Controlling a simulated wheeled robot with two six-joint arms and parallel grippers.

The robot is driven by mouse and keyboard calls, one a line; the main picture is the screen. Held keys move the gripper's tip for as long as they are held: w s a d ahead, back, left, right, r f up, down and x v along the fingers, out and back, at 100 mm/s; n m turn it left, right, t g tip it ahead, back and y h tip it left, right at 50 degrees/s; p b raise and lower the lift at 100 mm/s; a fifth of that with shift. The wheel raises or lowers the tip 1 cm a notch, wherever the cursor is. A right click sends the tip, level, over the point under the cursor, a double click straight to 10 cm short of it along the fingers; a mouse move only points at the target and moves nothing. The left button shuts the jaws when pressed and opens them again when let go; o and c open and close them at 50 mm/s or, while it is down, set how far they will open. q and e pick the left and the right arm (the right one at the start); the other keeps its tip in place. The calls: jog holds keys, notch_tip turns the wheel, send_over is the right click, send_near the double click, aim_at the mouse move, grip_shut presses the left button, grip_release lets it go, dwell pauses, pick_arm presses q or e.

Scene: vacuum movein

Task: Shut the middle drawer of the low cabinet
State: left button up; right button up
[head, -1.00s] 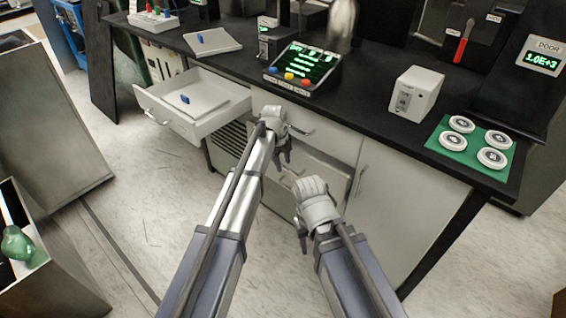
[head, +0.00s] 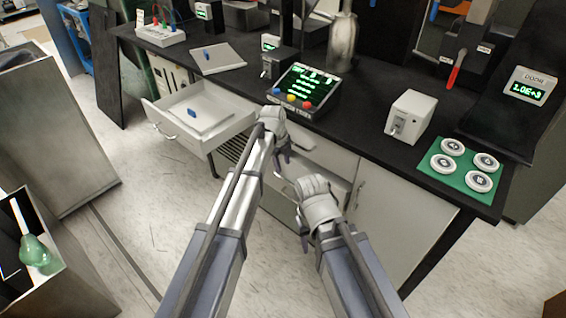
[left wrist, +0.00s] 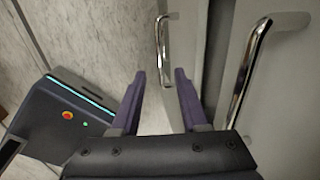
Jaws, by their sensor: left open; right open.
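The low cabinet (head: 398,208) stands under a black bench. A white drawer (head: 172,134) at its left is pulled out, with a small blue item (head: 193,113) inside. Right of it, drawer fronts (head: 328,157) below the console are partly hidden by my arms; I cannot tell how far out they stand. My left gripper (head: 283,153) is open and empty close in front of them. In the left wrist view its spread fingers (left wrist: 163,95) point at pale fronts, with one bar handle (left wrist: 162,45) beyond and another (left wrist: 250,70) at right. My right gripper (head: 297,212) is open, lower and right.
The bench top (head: 362,105) holds a console (head: 303,88), a white box (head: 409,116) and a green mat (head: 442,177) with white discs. A grey cabinet (head: 60,140) and an open bin (head: 60,275) stand at left. Floor between them and the cabinet is clear.

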aim_at(285, 166)
pick_arm(q)
jog(key=shift+c, duration=0.3)
